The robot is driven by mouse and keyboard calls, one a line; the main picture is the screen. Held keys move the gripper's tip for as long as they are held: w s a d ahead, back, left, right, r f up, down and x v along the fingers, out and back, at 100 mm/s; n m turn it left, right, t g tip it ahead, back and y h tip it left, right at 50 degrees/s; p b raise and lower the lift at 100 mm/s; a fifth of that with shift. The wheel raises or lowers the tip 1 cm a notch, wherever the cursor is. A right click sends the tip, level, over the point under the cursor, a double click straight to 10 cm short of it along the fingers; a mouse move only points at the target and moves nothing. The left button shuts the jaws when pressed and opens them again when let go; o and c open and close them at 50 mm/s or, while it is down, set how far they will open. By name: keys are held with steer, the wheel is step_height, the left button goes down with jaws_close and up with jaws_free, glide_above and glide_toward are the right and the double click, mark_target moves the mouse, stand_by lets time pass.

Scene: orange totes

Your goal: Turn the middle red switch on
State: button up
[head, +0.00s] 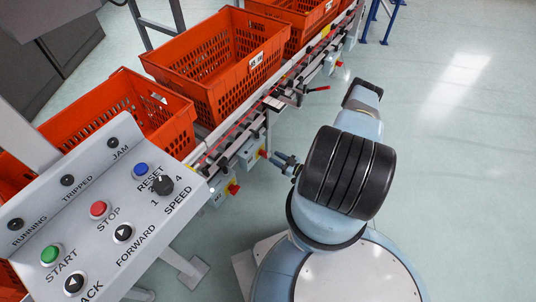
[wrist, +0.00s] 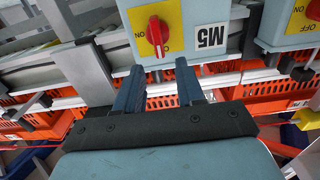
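A red rotary switch (wrist: 157,33) sits on a yellow plate on a grey-blue box labelled M5 in the wrist view. Its handle runs roughly up and down in the picture; an ON mark shows to its left. My gripper (wrist: 159,78) is open and empty, its two dark fingers pointing at the box just below the switch, not around it. In the head view my gripper (head: 281,159) is close to a box with a red switch (head: 264,153) beside the conveyor. Another red switch (head: 233,188) is nearer the panel.
A second box with a partly cut-off red switch (wrist: 314,10) is at the wrist view's right. Orange totes (head: 215,75) stand on the conveyor (head: 250,130). A control panel (head: 125,190) with buttons is at lower left. The floor right of my arm is clear.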

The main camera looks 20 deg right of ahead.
mark_target(263, 153)
steer(key=shift+x, duration=2.55)
jaws_close()
